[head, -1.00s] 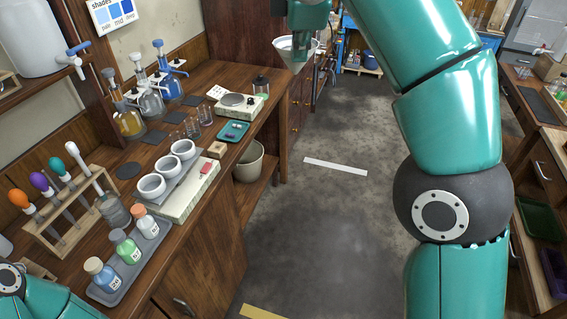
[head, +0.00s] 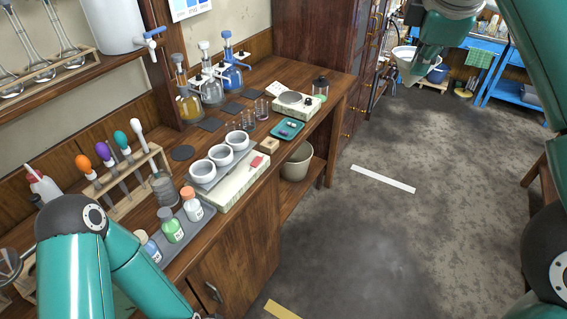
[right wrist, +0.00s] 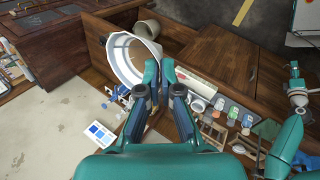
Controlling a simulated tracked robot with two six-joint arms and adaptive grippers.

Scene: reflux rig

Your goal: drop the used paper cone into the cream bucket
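The used paper cone (head: 405,62) is a white, wide-mouthed cone held in the air at the upper right of the head view. In the right wrist view the cone (right wrist: 118,58) shows its round rim and a brownish inside. My right gripper (head: 436,42) is shut on its wall; its fingers also show in the right wrist view (right wrist: 160,72).
The wooden bench (head: 262,78) holds bottles, white bowls, a teal tray (head: 287,129) and a pipette rack (head: 128,185). A dark cabinet (head: 312,40) stands behind it. The grey floor right of the bench is open, with a white strip (head: 383,179).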

